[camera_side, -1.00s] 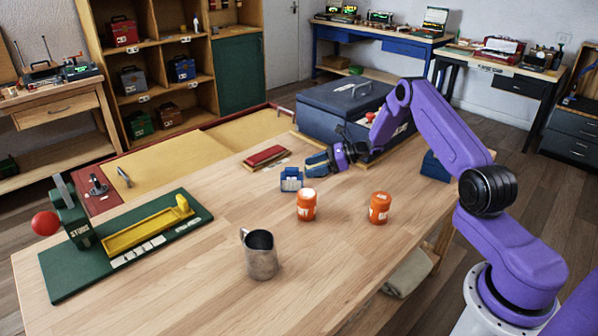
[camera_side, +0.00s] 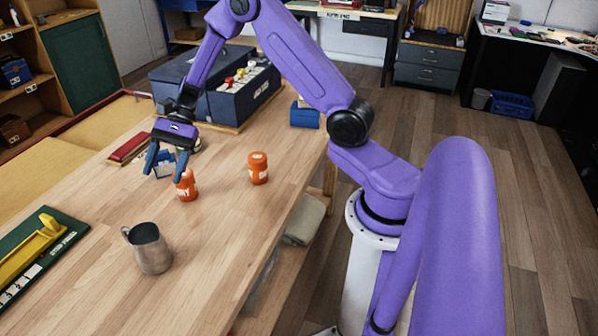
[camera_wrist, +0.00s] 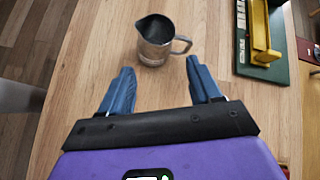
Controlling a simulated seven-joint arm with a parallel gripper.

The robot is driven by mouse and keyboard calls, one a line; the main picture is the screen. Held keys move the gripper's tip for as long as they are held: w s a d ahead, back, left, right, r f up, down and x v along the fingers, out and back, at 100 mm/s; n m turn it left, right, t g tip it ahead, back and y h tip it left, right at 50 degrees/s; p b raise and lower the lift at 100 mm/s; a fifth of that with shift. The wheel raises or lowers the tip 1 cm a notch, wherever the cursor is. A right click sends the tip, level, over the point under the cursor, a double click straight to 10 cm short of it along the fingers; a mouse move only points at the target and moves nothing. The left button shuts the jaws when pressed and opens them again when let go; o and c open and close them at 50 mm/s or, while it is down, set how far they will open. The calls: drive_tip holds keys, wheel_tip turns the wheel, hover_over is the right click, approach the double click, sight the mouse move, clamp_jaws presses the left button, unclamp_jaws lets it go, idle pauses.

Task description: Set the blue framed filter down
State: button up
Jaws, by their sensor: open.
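The blue framed filter (camera_side: 164,164) stands on the wooden table in the side view, partly hidden behind my gripper's fingers. My gripper (camera_side: 165,176) points down with its blue fingers spread. The filter shows in the gap between them in this view, but I cannot tell its exact distance from them. In the wrist view my gripper (camera_wrist: 160,85) is open with only bare table between the fingers. The filter does not show there.
An orange canister (camera_side: 187,187) is just right of my fingers; another (camera_side: 258,168) is farther right. A metal pitcher (camera_side: 150,248) stands nearer the camera, ahead in the wrist view (camera_wrist: 155,40). A dark blue case (camera_side: 245,100) is behind. Bare table lies around the pitcher.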

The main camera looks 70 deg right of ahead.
drive_tip(key=s+a+r+n+g+h, duration=0.25)
drive_tip(key=s+n, duration=0.35)
drive_tip(key=s, duration=0.3)
drive_tip(key=s+a+r+n+g+h, duration=0.1)
drive_tip(key=s+a+r+n+h, duration=0.25)
drive_tip(key=s+n, duration=0.4)
drive_tip(key=s+d+n+t+h, duration=0.1)
drive_tip(key=s+d+n+t, duration=0.1)
drive_tip(key=s+n, duration=0.4)
drive_tip(key=s+d+r+n+t+h, duration=0.1)
drive_tip(key=s+d+n, duration=0.3)
drive_tip(key=s, duration=0.6)
drive_tip(key=shift+s+d+r+n+t+h, duration=0.15)
drive_tip(key=shift+r+n+t+h, duration=0.25)
drive_tip(key=shift+n+h, duration=0.65)
drive_tip(key=shift+f+y, duration=0.1)
drive_tip(key=shift+y, duration=0.15)
